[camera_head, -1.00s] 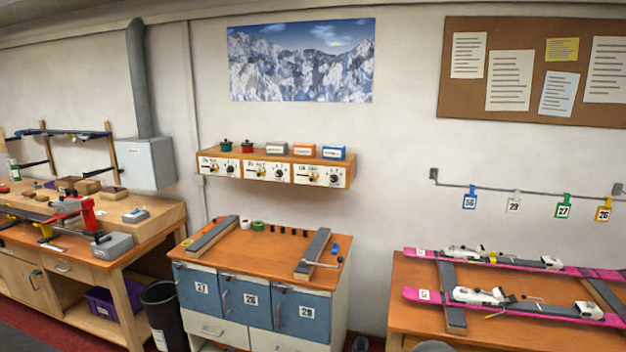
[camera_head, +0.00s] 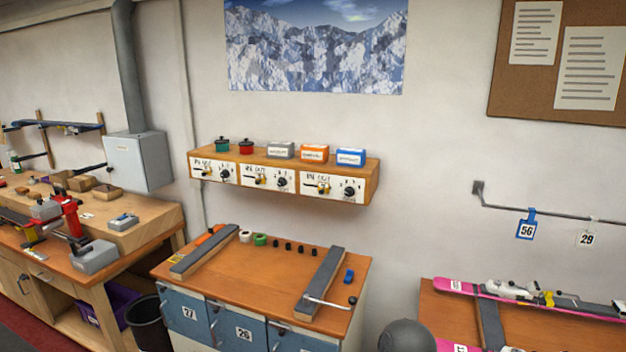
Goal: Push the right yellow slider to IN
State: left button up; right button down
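A wooden wall shelf (camera_head: 372,181) carries three white control panels on its front. The right panel (camera_head: 347,185) has a yellow slider (camera_head: 322,188) under small IN and OUT lettering and a black knob to its right. The slider sits towards the right part of its dark slot, on the OUT side as far as the small lettering shows. The middle panel has a yellow slider (camera_head: 261,180), and the left panel has one (camera_head: 209,173). Neither gripper is in view.
Several tins and boxes stand on the shelf, including a blue-labelled box (camera_head: 351,157). Below, a workbench (camera_head: 265,280) holds two grey bars, rolls and small parts. Pink skis (camera_head: 580,307) lie on the right bench.

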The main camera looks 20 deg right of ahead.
aim_at(323, 188)
jog(key=i+l+u, duration=0.15)
jog(key=i+l, duration=0.25)
jog(key=i+l+u, duration=0.15)
jog(key=i+l, duration=0.2)
jog(key=l, duration=0.15)
